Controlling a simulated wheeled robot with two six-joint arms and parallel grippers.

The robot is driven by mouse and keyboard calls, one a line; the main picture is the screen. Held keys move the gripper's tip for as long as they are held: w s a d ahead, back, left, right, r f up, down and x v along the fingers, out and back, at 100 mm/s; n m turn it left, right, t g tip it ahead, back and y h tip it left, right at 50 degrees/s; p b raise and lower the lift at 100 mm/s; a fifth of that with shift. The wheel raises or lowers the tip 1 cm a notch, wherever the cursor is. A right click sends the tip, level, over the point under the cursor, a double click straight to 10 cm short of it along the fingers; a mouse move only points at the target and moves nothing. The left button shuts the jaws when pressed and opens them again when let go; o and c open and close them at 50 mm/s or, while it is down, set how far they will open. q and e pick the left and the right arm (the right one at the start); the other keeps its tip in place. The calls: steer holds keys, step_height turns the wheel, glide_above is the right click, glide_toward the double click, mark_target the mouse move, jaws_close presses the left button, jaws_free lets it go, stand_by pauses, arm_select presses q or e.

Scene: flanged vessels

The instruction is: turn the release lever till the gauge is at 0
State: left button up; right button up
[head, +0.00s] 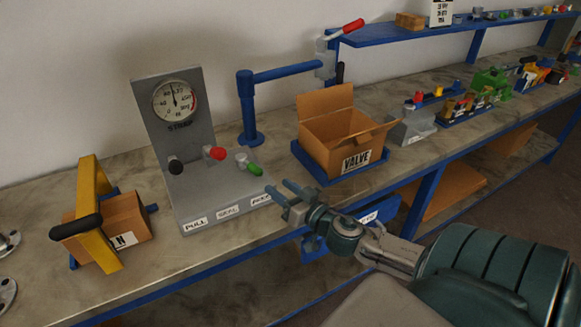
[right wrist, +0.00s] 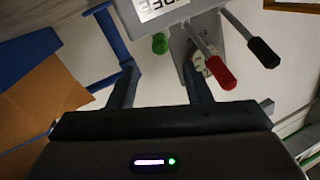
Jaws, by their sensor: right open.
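A grey gauge stand (head: 158,130) carries a round white gauge (head: 176,101) above the word STRAP. Its needle points nearly straight up, not at the low end; the exact figure is too small to read. Three levers show: black-knobbed (head: 176,166), red-knobbed (head: 215,153) and green-handled (head: 254,169). Base labels are small, and I cannot tell surely which names the release lever. My right gripper (head: 281,192) is open and empty, right of and nearer than the green handle. In the right wrist view the green knob (right wrist: 160,43) shows beyond the open fingers, apart from them. My left gripper is out of view.
A cardboard VALVE box (head: 345,140) stands in a blue tray right of the stand. A blue post with an arm (head: 248,110) rises behind. A yellow frame (head: 95,205) over a small box stands left. Bare bench top lies in front of the stand.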

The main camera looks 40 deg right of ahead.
steer(key=shift+s+f, duration=0.15)
steer(key=shift+s, duration=1.25)
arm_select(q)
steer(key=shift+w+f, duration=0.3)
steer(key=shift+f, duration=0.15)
